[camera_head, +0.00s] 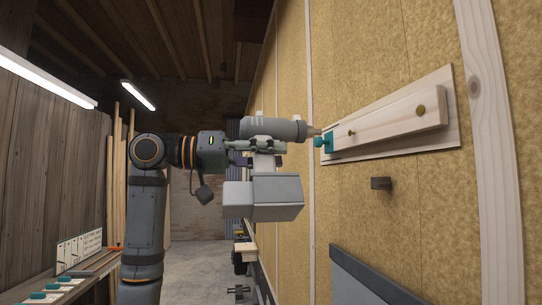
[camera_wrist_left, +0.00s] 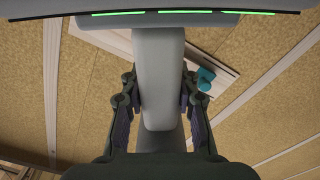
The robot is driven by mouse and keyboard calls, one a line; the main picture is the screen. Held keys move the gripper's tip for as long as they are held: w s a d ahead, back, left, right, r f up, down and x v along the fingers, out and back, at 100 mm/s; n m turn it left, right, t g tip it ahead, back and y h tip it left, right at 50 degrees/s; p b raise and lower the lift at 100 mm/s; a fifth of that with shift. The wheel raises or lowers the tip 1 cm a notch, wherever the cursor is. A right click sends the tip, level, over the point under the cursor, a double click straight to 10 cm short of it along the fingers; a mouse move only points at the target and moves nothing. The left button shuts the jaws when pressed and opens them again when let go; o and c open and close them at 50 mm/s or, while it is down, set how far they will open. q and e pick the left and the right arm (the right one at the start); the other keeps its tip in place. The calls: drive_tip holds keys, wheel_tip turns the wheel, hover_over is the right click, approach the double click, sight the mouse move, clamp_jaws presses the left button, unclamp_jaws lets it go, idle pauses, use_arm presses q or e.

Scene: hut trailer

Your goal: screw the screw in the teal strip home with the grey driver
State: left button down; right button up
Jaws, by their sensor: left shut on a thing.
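The grey driver (camera_head: 285,129) is in my left gripper (camera_head: 262,147), which is shut on its handle. Its body points right and its narrow tip ends close by the teal strip (camera_head: 328,142). I cannot tell whether the tip touches a screw there; the teal strip's screw is not clearly visible. The teal strip is at the left end of a pale wooden bar (camera_head: 385,122) on the wall. In the left wrist view, the fingers of my left gripper (camera_wrist_left: 160,97) flank the driver's grey handle (camera_wrist_left: 160,75), with the teal strip (camera_wrist_left: 205,78) to its right. My right gripper is not in view.
Two brass-coloured heads show on the bar. A small dark block (camera_head: 381,183) juts from the wall below it. A grey panel (camera_head: 365,280) stands lower on the wall. A bench with several teal pieces (camera_head: 60,285) is at lower left. The floor between is open.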

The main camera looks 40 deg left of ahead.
use_arm(q)
drive_tip(key=shift+p+x, duration=1)
drive_tip(key=shift+x, duration=1.8)
drive_tip(key=shift+s+d+r, duration=0.1)
drive_tip(key=shift+d, duration=0.1)
drive_tip(key=shift+w+d+p, duration=0.3)
drive_tip(key=shift+w+p, duration=0.05)
drive_tip(key=shift+w, duration=0.2)
drive_tip(key=shift+w+d+r+p, duration=0.1)
drive_tip(key=shift+w+d+p, duration=0.35)
drive_tip(key=shift+p, duration=0.1)
idle(0.5)
